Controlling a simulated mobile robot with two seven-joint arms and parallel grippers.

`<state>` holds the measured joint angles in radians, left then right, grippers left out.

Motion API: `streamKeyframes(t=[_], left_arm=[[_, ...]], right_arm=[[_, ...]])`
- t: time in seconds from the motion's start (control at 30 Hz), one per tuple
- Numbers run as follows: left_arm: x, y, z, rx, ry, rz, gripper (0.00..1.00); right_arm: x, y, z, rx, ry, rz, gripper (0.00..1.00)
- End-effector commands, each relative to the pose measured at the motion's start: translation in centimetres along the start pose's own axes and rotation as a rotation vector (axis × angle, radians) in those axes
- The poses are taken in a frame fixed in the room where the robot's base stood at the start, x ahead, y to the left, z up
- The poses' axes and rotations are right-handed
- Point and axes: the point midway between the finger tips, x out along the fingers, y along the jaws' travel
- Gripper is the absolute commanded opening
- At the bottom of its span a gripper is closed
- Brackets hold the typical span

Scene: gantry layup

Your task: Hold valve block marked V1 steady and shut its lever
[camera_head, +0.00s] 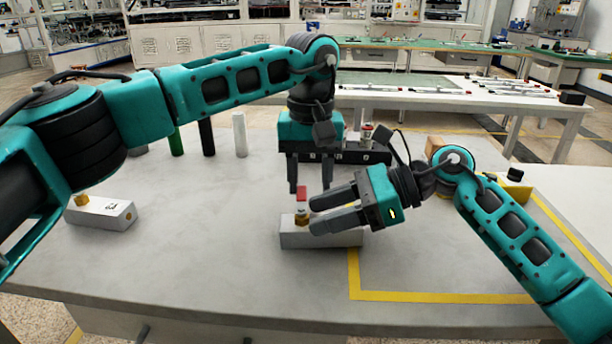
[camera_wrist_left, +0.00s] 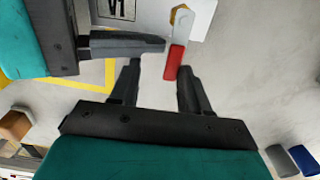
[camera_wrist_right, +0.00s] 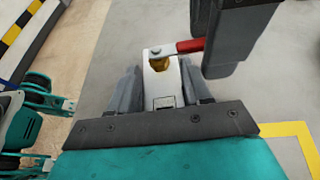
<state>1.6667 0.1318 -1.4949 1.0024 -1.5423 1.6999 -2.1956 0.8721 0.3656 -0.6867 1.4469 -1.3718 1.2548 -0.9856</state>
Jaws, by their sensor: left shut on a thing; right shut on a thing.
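The valve block (camera_head: 293,238), pale grey with a brass fitting, lies on the table. Its label shows partly in the left wrist view (camera_wrist_left: 118,8) and reads like V1. Its lever with a red handle (camera_wrist_left: 174,62) points out crosswise to the block's length; the handle also shows in the right wrist view (camera_wrist_right: 190,45). My right gripper (camera_head: 314,215) is shut on the block, fingers along both sides (camera_wrist_right: 162,85). My left gripper (camera_head: 310,191) points down from above, shut on the red handle, which lies nearest one fingertip (camera_wrist_left: 160,68). The fingers partly hide the block.
A second, similar block (camera_head: 100,212) with a brass fitting lies at the left. Several cylinders, one of them white (camera_head: 240,134), stand at the back left. A dark numbered rack (camera_head: 350,156) stands behind my grippers. Yellow tape (camera_head: 440,297) marks the right. The front left table is clear.

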Motion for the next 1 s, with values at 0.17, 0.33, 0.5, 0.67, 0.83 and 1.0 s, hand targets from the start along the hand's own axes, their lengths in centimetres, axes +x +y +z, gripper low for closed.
streamKeyframes(t=[0.17,0.33,0.5,0.67,0.83,1.0], left_arm=[[0.1,0.9,0.4,0.018,-0.004,0.017,0.44],[0.1,0.9,0.4,0.018,-0.004,0.016,0.44],[-0.7,0.8,0.3,0.017,-0.001,0.016,0.44],[-3.7,0.8,0.3,0.015,0.004,0.016,0.44],[-7.4,0.6,0.2,0.011,0.003,0.011,0.44],[-10.3,0.4,0.2,0.007,0.003,0.008,0.44]], right_arm=[[0.7,0.5,0.1,-0.010,0.001,0.019,0.04],[0.7,0.5,0.0,-0.009,0.002,0.019,0.04],[0.7,0.5,0.0,-0.007,0.002,0.020,0.04],[0.6,0.5,-0.1,-0.003,0.004,0.018,0.04],[0.5,0.3,-0.2,-0.001,0.006,0.014,0.04],[0.3,0.2,-0.3,0.000,0.008,0.010,0.03]])
